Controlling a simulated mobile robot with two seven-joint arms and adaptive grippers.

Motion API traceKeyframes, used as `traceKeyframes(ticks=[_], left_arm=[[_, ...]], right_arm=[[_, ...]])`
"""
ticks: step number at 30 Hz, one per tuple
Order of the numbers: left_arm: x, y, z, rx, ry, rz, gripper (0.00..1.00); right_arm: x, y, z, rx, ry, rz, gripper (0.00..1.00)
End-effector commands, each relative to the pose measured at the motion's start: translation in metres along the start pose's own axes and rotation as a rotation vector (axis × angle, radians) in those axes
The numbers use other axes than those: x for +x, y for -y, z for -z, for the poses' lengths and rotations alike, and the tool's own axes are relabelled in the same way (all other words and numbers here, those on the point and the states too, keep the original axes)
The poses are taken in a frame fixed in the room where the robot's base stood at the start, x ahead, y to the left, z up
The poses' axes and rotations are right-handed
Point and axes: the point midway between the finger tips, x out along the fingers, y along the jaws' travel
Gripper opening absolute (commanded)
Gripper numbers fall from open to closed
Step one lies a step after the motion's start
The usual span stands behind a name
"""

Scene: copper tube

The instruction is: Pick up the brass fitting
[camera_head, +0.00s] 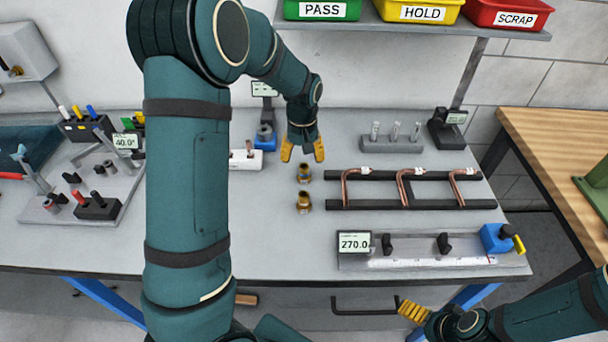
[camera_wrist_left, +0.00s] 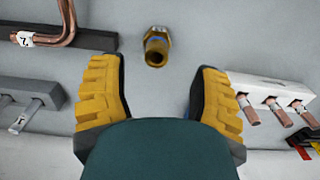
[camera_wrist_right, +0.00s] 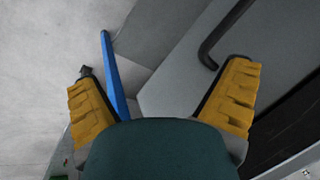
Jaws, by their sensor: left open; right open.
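Two brass fittings stand upright on the grey bench in the head view, a farther one (camera_head: 304,172) and a nearer one (camera_head: 304,203). My left gripper (camera_head: 303,155) is open just behind the farther fitting, fingers pointing down. In the left wrist view one brass fitting (camera_wrist_left: 157,48) shows its open end. It lies beyond the gap between the open yellow fingers (camera_wrist_left: 158,95), apart from both. My right gripper (camera_head: 413,312) is low at the bench's front, away from the fittings. In the right wrist view its fingers (camera_wrist_right: 165,95) are spread and empty.
A black rack (camera_head: 400,204) with bent copper tubes lies right of the fittings. A measuring fixture (camera_head: 420,250) is in front of it. A white block (camera_head: 245,160) stands left of my left gripper, a grey pin block (camera_head: 391,144) to its right.

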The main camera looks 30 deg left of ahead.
Motion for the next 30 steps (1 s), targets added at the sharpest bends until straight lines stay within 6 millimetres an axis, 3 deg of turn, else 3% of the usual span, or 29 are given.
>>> traceKeyframes(ticks=[3, 9, 18, 23, 24, 30], left_arm=[[0.02, -0.003, -0.001, 0.0, 0.004, 0.002, 0.63], [0.042, -0.004, -0.001, 0.0, 0.001, 0.001, 0.63], [0.044, -0.004, -0.001, 0.0, 0.0, 0.0, 0.62], [0.044, -0.004, -0.001, 0.0, 0.0, 0.0, 0.05], [0.044, -0.004, -0.001, 0.0, 0.0, 0.0, 0.0], [0.044, -0.004, -0.001, 0.0, 0.0, 0.0, 0.0]], right_arm=[[0.004, -0.001, -0.002, -0.001, 0.003, 0.0, 0.98], [0.006, -0.002, -0.003, -0.002, 0.006, 0.001, 0.98], [0.006, -0.002, -0.003, -0.002, 0.006, 0.001, 0.98], [0.006, -0.002, -0.003, -0.002, 0.006, 0.001, 0.98], [0.006, -0.002, -0.003, -0.002, 0.006, 0.001, 0.98], [0.006, -0.002, -0.003, -0.002, 0.006, 0.001, 0.98]])
